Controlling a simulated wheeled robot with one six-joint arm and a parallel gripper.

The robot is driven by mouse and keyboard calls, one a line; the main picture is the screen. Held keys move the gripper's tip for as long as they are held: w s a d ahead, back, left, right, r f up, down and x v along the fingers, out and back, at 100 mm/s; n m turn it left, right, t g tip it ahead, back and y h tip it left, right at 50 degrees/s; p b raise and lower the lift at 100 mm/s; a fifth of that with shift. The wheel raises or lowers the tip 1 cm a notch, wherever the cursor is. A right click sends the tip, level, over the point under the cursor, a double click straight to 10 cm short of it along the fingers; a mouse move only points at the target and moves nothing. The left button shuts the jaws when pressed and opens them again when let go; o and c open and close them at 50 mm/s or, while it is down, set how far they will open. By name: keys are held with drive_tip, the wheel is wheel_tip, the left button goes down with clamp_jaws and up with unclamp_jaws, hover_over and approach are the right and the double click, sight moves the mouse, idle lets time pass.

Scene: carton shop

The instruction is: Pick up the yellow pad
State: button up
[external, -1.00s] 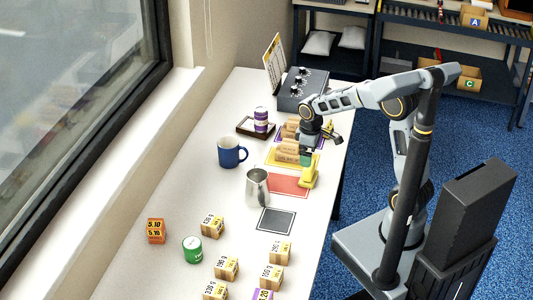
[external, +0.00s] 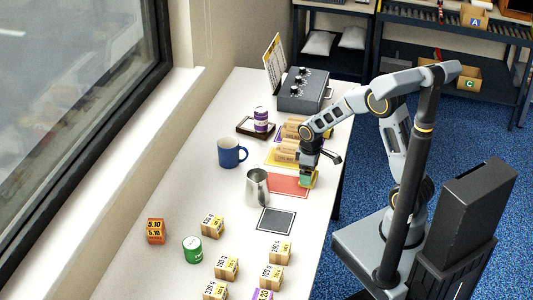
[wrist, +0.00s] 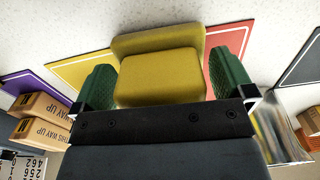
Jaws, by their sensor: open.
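The yellow pad (wrist: 160,75) is a block on a wider flange, seen in the wrist view between the two green fingers of my gripper (wrist: 162,84). The fingers stand one on each side of it, open, with a narrow gap showing at the right. I cannot tell whether the left finger touches it. In the external view my gripper (external: 306,177) is down low over the pad, beside the red mat, and hides most of it; a yellow edge (external: 315,182) shows.
A red mat (external: 287,186) lies beside the pad. A metal pitcher (external: 257,189) and a blue mug (external: 230,153) stand to the left. A dark mat (external: 276,219) lies in front.

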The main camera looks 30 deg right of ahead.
drive_tip(key=c, duration=0.9)
